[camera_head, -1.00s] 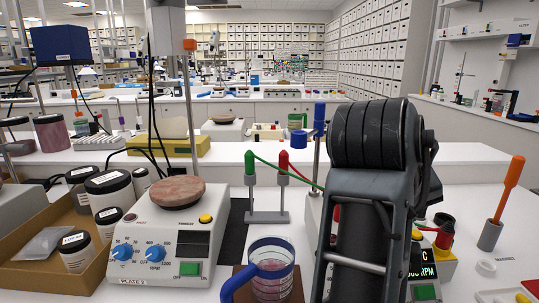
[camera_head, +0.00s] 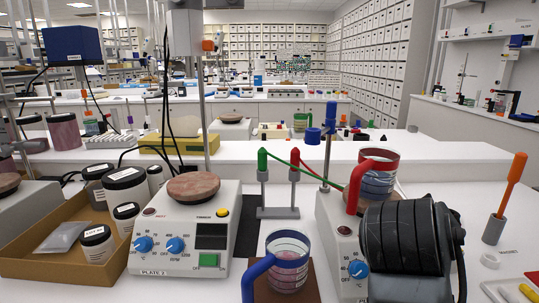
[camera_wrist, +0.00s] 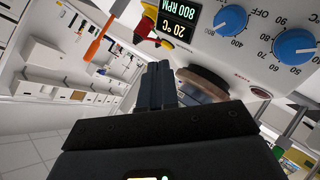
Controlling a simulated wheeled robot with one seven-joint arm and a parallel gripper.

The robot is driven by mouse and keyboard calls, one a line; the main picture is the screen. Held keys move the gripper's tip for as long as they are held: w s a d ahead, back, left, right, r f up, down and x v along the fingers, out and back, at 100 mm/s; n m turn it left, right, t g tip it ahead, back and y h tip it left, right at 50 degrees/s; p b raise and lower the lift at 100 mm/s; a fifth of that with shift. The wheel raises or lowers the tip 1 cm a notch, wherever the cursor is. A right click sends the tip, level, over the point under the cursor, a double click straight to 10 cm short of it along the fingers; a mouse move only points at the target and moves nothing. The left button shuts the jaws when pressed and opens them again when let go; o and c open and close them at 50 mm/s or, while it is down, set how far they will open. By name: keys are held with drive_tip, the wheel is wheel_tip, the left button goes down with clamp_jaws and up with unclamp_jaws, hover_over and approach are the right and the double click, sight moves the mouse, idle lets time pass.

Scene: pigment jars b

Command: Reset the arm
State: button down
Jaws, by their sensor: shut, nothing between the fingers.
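My gripper (camera_wrist: 156,85) shows in the wrist view with its dark fingers together and nothing between them. The wrist picture is tilted, and the front of a stirrer plate (camera_wrist: 225,45) with blue knobs and a lit display is close beyond the fingers. In the head view a dark ribbed part of my arm stands at the lower right and covers part of the right stirrer plate (camera_head: 328,215). My fingers are hidden there.
A red-handled mug with blue liquid (camera_head: 377,180) is on the right plate. A blue-handled mug with pink liquid (camera_head: 288,262) stands on a brown mat in front. Plate 2 (camera_head: 190,235) and a cardboard tray (camera_head: 40,268) of jars are left. An orange-handled tool (camera_head: 513,185) stands at right.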

drive_tip(key=s+d+f+n+t, duration=0.1)
drive_tip(key=f, duration=0.2)
drive_tip(key=s+d+f+n+t+y, duration=0.1)
drive_tip(key=s+f, duration=0.1)
drive_tip(key=f, duration=0.1)
drive_tip(key=s+d+f+n+t, duration=0.1)
drive_tip(key=f, duration=0.1)
drive_tip(key=shift+s+d+f, duration=0.25)
drive_tip(key=shift+f, duration=0.15)
drive_tip(key=s+a+f+n+t+y, duration=0.15)
drive_tip(key=s+f+y, duration=0.25)
drive_tip(key=s+f, duration=0.55)
drive_tip(key=s+a+r+m+y, duration=0.1)
drive_tip(key=s+a+r+m, duration=0.1)
drive_tip(key=s, duration=1.1)
drive_tip(key=s+a+r+m+t+y, duration=0.1)
drive_tip(key=s+a+r+m+y, duration=0.1)
drive_tip(key=s, duration=1.1)
drive_tip(key=shift+s+a+r+m, duration=0.2)
drive_tip(key=shift+a+r+m, duration=0.5)
drive_tip(key=shift+a, duration=0.3)
